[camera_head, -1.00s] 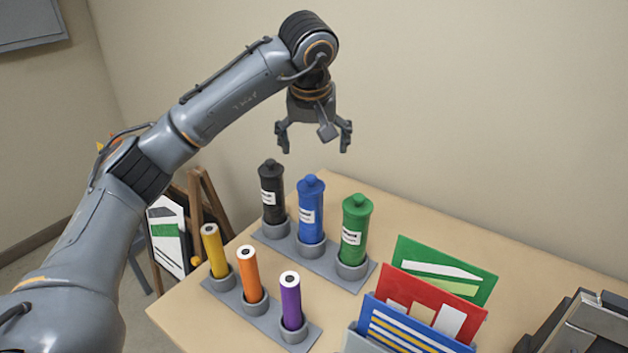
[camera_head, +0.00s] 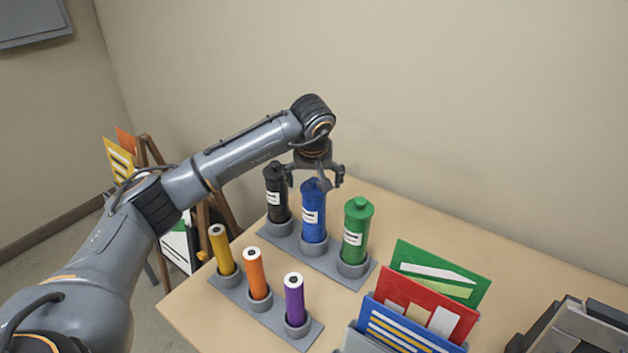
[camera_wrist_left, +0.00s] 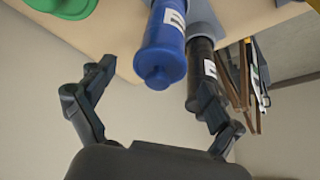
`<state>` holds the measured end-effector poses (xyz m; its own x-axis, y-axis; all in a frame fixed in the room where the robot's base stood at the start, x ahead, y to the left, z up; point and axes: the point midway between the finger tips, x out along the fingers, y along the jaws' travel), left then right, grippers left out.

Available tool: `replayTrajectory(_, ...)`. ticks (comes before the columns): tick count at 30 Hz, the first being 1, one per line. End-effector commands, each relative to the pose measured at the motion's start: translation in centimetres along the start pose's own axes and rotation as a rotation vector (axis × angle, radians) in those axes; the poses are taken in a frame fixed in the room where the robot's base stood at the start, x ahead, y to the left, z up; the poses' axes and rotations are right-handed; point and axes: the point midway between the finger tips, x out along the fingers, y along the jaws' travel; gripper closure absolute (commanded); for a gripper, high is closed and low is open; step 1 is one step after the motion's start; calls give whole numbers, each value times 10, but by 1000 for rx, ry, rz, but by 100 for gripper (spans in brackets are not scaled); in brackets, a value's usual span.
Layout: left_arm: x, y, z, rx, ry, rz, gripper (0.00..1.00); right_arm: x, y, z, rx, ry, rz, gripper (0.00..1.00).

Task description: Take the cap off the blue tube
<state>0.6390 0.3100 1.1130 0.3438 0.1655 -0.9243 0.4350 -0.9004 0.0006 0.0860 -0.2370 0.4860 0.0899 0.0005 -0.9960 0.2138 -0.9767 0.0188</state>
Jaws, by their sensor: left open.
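The blue tube (camera_head: 313,218) stands upright in the middle cup of the rear grey rack, with its blue cap on top. In the left wrist view the cap (camera_wrist_left: 158,76) faces the camera, between and beyond the open fingers. My left gripper (camera_head: 317,183) is open and empty, pointing down at the top of the blue tube, with its fingers around the level of the cap. The fingers partly hide the cap in the head view. I cannot tell whether any finger touches it. My right gripper does not show.
A black tube (camera_head: 276,198) and a green tube (camera_head: 356,232) stand close on either side. Yellow, orange and purple tubes stand in a front rack (camera_head: 232,295). Coloured folders (camera_head: 430,310) stand at the right. The wooden table (camera_head: 500,262) is clear behind the folders.

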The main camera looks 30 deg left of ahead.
Motion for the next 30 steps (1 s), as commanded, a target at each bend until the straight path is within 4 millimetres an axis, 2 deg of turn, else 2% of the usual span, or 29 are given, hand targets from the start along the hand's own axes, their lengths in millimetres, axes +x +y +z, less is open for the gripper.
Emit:
replayTrajectory(9,6,0,0,1,1,0,11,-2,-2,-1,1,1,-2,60)
replayTrajectory(15,6,0,0,1,1,0,51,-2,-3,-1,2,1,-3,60)
replayTrajectory(17,6,0,0,1,1,0,61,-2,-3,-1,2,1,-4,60)
replayTrajectory(30,8,0,1,1,-2,-2,63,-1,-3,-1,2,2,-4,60)
